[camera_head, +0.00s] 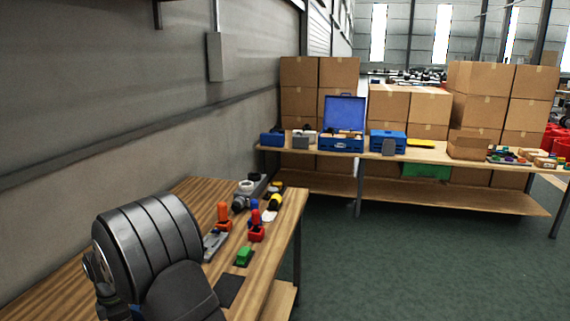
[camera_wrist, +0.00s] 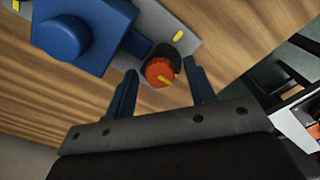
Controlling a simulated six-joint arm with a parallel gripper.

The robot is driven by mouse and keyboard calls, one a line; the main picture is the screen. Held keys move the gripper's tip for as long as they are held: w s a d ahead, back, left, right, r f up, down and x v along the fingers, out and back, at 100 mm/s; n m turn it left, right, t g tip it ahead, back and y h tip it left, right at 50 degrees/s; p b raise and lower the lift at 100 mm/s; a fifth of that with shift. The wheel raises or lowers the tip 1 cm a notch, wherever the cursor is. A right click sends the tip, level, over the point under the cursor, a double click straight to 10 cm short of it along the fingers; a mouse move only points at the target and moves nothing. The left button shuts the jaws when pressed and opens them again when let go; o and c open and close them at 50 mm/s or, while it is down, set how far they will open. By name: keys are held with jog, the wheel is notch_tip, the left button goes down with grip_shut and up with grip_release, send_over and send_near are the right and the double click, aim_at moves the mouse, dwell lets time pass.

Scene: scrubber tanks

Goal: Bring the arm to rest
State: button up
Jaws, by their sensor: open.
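My gripper (camera_wrist: 162,76) is open in the wrist view. Its two dark blue fingers stand apart with nothing clasped between them. An orange round knob (camera_wrist: 158,72) with a yellow mark shows in the gap between the fingertips. I cannot tell how far the tips are from it. The knob sits on a grey plate (camera_wrist: 187,45), beside a blue block with a round blue cap (camera_wrist: 62,38). My arm fills the lower left of the head view, and the gripper cannot be made out there.
The wooden bench (camera_head: 274,232) holds a red-orange item (camera_head: 223,214), a red block (camera_head: 256,234), a green block (camera_head: 244,257) and a dark flat pad (camera_head: 230,290). A grey wall (camera_head: 120,110) runs along the left. A farther table (camera_head: 345,150) carries blue cases and boxes. Green floor lies open at right.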

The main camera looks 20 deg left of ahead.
jog(key=m, duration=0.7)
dwell(0.4)
